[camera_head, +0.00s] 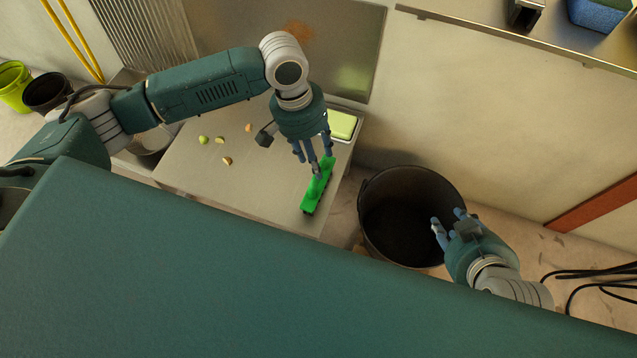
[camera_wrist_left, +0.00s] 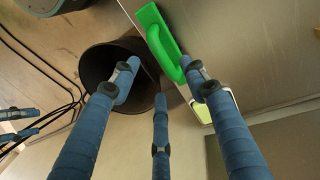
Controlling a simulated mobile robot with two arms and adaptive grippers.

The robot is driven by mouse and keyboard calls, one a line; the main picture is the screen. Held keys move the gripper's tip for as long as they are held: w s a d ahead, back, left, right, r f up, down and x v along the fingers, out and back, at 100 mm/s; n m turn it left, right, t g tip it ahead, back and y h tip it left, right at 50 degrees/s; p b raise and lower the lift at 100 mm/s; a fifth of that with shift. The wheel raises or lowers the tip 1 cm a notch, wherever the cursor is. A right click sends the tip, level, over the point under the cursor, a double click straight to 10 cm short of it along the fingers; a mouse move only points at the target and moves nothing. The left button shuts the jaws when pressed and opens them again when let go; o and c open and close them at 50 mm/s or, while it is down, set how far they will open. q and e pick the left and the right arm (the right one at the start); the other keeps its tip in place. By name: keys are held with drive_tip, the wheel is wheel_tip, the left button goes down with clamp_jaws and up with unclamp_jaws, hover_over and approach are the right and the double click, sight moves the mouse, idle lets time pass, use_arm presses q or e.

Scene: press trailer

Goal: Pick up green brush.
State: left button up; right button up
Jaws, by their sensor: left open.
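The green brush (camera_head: 314,194) lies near the front right edge of the grey table (camera_head: 210,178). It also shows in the left wrist view (camera_wrist_left: 160,35) at the top, beyond my fingers. My left gripper (camera_head: 312,160) is open over the far part of the brush. In the left wrist view its fingers (camera_wrist_left: 158,88) are spread, and one overlaps the brush's handle. I cannot tell whether it touches. My right gripper (camera_head: 449,220) is open and empty over the edge of the black bucket.
A black bucket (camera_head: 372,230) stands right of the table. A yellow-green sponge in a tray (camera_head: 343,125) sits at the table's back right corner. Several small yellowish and green pieces (camera_head: 227,161) lie on the table. Black cables (camera_head: 590,272) lie on the floor at right.

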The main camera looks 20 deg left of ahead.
sight(309, 202)
use_arm(q)
drive_tip(key=f, duration=0.1)
drive_tip(key=f+b, duration=0.1)
drive_tip(key=shift+d+f, duration=0.3)
drive_tip(key=shift+f, duration=0.05)
wheel_tip(309, 202, down, 2)
drive_tip(key=shift+d+f+b, duration=0.1)
drive_tip(key=shift+d+b, duration=0.05)
drive_tip(key=shift+b, duration=0.45)
drive_tip(key=shift+d+f+b, duration=0.2)
drive_tip(key=shift+f+b, duration=0.45)
drive_tip(key=shift+f, duration=0.65)
use_arm(e)
drive_tip(key=w+a+r+t+y, duration=0.1)
drive_tip(key=w+a+r+t, duration=0.1)
drive_tip(key=w+r+t, duration=0.3)
drive_tip(key=w+a+r+t+y, duration=0.2)
drive_tip(key=w+r+t, duration=0.2)
drive_tip(key=r, duration=0.8)
drive_tip(key=shift+w+a+r+n+t, duration=0.3)
drive_tip(key=shift+w+a+r+t, duration=0.05)
drive_tip(key=shift+w+a+t, duration=0.05)
use_arm(q)
clamp_jaws()
